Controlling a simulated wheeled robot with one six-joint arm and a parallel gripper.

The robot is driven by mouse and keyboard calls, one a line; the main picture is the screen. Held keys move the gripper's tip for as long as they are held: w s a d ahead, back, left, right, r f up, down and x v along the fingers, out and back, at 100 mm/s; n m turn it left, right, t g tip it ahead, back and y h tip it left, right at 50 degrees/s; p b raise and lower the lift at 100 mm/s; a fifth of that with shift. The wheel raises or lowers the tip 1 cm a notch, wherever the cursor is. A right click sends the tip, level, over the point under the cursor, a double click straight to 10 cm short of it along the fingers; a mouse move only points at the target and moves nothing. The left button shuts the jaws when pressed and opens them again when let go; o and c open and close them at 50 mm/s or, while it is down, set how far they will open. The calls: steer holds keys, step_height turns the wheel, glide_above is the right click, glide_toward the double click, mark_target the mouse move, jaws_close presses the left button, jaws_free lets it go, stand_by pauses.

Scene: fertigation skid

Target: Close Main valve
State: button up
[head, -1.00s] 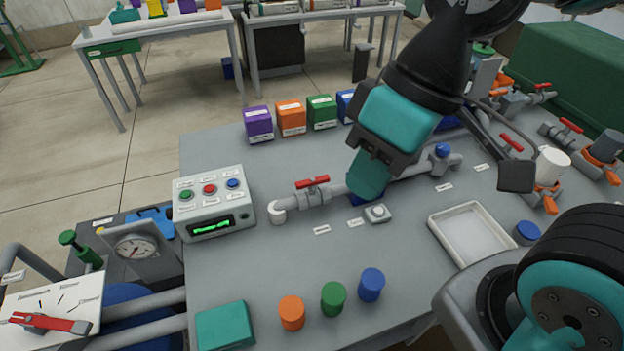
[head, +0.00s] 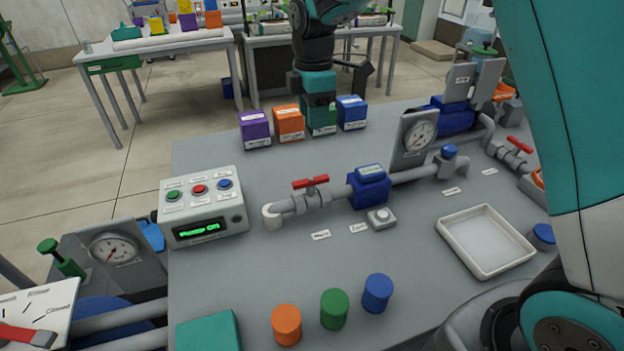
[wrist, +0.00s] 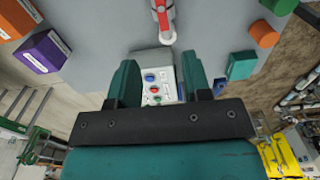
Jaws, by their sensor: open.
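A valve with a red lever (head: 310,182) sits on the grey pipe on the bench, left of a blue meter. The lever lies roughly along the pipe. A small label (head: 321,235) lies in front, too blurred to read surely. In the wrist view the red lever (wrist: 163,14) shows at the top edge, beyond the fingers. My gripper (wrist: 160,80) is open and empty, with the button box between its fingers in the picture. In the head view my gripper (head: 318,100) hangs at the bench's back, in front of the green box; its fingertips are not clear there.
The button box (head: 203,208) has a lit green display. A gauge (head: 417,140) and another red-levered valve (head: 516,146) stand right. A white tray (head: 486,243) and coloured cylinders (head: 334,309) stand in front. Bench space before the pipe is mostly clear.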

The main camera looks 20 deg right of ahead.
mark_target(312, 179)
step_height(312, 179, down, 16)
steer(key=shift+f+p, duration=0.1)
steer(key=shift+p, duration=0.8)
jaws_close()
steer(key=shift+a, duration=0.25)
steer(key=shift+d, duration=0.1)
